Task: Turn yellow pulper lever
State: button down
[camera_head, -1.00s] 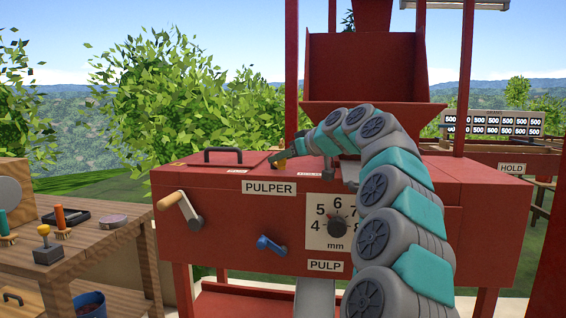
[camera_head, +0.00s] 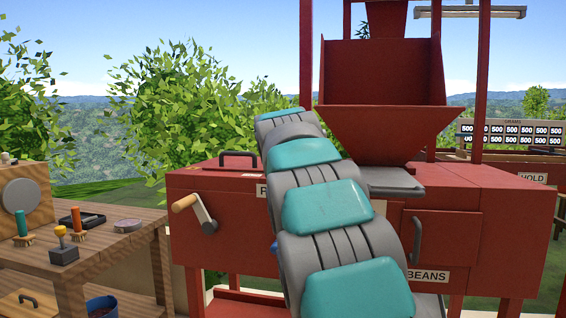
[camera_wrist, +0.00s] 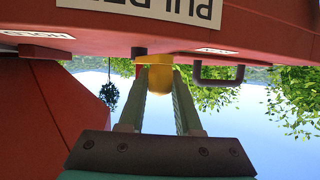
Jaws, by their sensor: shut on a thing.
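The yellow lever (camera_wrist: 160,82) shows in the wrist view, at the edge of the red machine below a large white label. My gripper (camera_wrist: 162,70) is shut on it, with one finger on each side. In the head view my arm hides the gripper, the yellow lever and most of the PULPER label. The red pulper (camera_head: 480,187) stands in the middle and right, with its hopper (camera_head: 385,130) on top.
A crank with a wooden handle (camera_head: 184,203) sticks out at the machine's front left. A black handle (camera_head: 238,155) is on its top. A wooden table (camera_head: 128,240) with tools and a yellow-knobbed joystick (camera_head: 62,255) stands at the left.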

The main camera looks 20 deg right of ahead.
jog(key=shift+w+a+m+g+h, duration=0.3)
jog(key=shift+m+h, duration=0.2)
jog(key=shift+h, duration=0.2)
jog(key=c, duration=0.6)
grip_release()
jog(key=v, duration=0.7)
jog(key=shift+s+a+b, duration=0.15)
jog(key=shift+s+b, duration=0.15)
jog(key=shift+b, duration=0.1)
jog(key=shift+r, duration=0.2)
jog(key=shift+f, duration=0.1)
